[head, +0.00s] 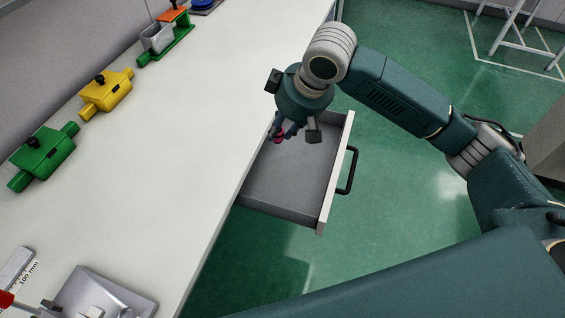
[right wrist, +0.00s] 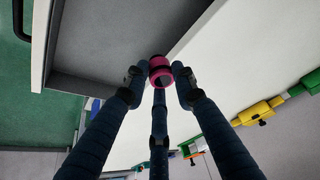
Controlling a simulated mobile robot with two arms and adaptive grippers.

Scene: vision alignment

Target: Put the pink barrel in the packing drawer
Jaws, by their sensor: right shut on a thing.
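The pink barrel (right wrist: 160,72) is a small pink ring-like piece with a dark band, held at the fingertips in the right wrist view. It shows partly in the head view (head: 279,135), mostly hidden by my fingers. My right gripper (head: 283,132) is shut on it, above the far end of the open drawer (head: 290,180), close to the table edge. The drawer is grey inside with a pale front and a dark handle (head: 348,170). It also shows in the right wrist view (right wrist: 95,45). My left gripper is not in view.
The white table (head: 170,140) carries a green fixture (head: 43,155), a yellow fixture (head: 106,93) and a grey cup-like part on a green stand (head: 158,38). A grey device (head: 105,295) is at the near edge. The drawer floor looks empty.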

